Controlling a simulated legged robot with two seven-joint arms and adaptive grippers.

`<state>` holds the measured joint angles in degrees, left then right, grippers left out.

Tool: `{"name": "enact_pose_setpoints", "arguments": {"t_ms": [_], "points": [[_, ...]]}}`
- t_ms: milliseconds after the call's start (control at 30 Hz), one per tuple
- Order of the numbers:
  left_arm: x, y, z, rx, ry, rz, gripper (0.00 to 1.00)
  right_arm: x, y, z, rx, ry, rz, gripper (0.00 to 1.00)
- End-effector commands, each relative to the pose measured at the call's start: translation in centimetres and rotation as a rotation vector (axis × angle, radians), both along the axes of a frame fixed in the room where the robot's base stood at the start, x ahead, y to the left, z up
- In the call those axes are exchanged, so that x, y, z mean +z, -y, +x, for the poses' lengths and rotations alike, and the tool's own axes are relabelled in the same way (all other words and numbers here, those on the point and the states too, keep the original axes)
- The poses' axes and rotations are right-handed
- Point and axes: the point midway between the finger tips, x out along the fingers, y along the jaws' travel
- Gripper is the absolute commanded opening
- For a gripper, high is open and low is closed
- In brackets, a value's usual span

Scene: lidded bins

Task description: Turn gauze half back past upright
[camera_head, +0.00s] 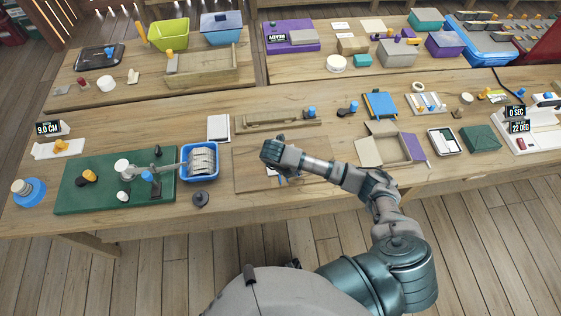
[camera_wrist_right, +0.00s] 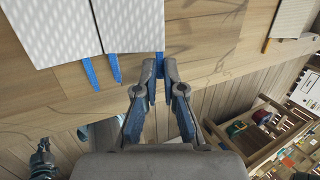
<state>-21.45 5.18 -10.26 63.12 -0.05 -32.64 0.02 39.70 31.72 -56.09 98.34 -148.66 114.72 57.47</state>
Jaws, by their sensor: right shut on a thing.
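Two white patterned panels show side by side at the upper left of the wrist view, the left panel (camera_wrist_right: 48,28) and the right panel (camera_wrist_right: 130,25); they look like the gauze halves. Blue tabs (camera_wrist_right: 90,73) stick out from their near edges. My right gripper (camera_wrist_right: 160,68) is shut on a blue tab (camera_wrist_right: 160,58) at the right panel's corner. In the head view my right gripper (camera_head: 272,153) is over a thin wooden board (camera_head: 255,178), and the fingers hide most of what it holds. I cannot tell the panels' tilt. My left gripper is not seen.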

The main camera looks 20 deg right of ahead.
Motion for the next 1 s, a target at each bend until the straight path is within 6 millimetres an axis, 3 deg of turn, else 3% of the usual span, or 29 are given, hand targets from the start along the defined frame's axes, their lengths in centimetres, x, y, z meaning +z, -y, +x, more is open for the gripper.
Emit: {"name": "enact_pose_setpoints", "arguments": {"t_ms": [400, 1000], "points": [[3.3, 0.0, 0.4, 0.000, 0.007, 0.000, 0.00, 0.9, -0.7, 0.2, 0.000, -0.027, -0.126, 0.00], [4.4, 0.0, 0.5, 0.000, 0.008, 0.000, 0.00, 0.9, -0.9, 0.2, 0.000, -0.038, -0.174, 0.00]]}}
